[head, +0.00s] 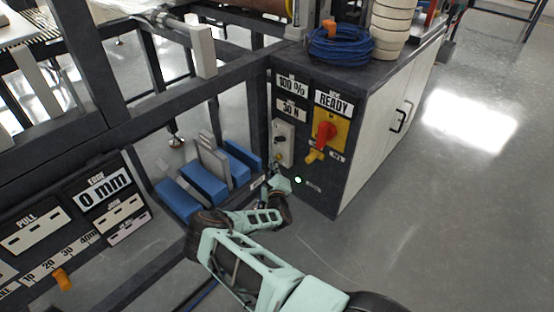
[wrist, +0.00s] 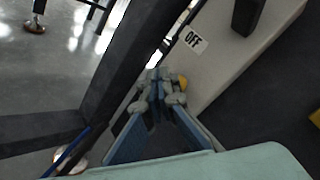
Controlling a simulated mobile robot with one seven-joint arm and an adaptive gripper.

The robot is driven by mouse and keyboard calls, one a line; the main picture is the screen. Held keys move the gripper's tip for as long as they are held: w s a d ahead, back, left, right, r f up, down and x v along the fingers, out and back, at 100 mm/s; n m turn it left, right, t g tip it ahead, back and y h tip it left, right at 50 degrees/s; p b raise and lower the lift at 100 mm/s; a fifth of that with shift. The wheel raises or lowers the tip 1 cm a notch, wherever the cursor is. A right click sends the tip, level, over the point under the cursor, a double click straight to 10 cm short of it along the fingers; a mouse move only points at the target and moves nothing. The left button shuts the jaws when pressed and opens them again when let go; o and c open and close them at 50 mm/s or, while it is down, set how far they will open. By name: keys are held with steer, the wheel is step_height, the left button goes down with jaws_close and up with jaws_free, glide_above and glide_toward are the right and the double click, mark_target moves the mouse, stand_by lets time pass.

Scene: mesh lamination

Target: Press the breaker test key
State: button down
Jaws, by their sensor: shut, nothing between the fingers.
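The breaker is a pale grey box (head: 284,140) on the front of the dark cabinet. In the wrist view its pale face (wrist: 232,62) carries an "OFF" label (wrist: 193,40) and a black lever (wrist: 247,15). A small yellow key (wrist: 182,82), seemingly the test key, shows at the lower end of this face, partly hidden by my fingers. My gripper (wrist: 158,78) is shut and empty, its fingertips just left of the yellow key. I cannot tell whether they touch it. In the head view my gripper (head: 277,174) is at the breaker's lower end.
Right of the breaker are a red rotary switch (head: 325,132) on a yellow plate and an orange-yellow handle (head: 315,156). Dark frame beams (head: 175,96) and blue blocks (head: 205,180) stand close on the left. Floor on the right is clear.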

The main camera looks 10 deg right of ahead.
steer(key=shift+w+d, duration=0.25)
steer(key=shift+d, duration=0.1)
stand_by(0.3)
steer(key=shift+a, duration=0.1)
steer(key=shift+s+a+p, duration=0.4)
steer(key=shift+s+a, duration=0.15)
steer(key=shift+a, duration=0.1)
steer(key=s+a+p, duration=0.1)
steer(key=a, duration=0.1)
steer(key=s+a, duration=0.2)
steer(key=shift+p, duration=0.4)
stand_by(0.9)
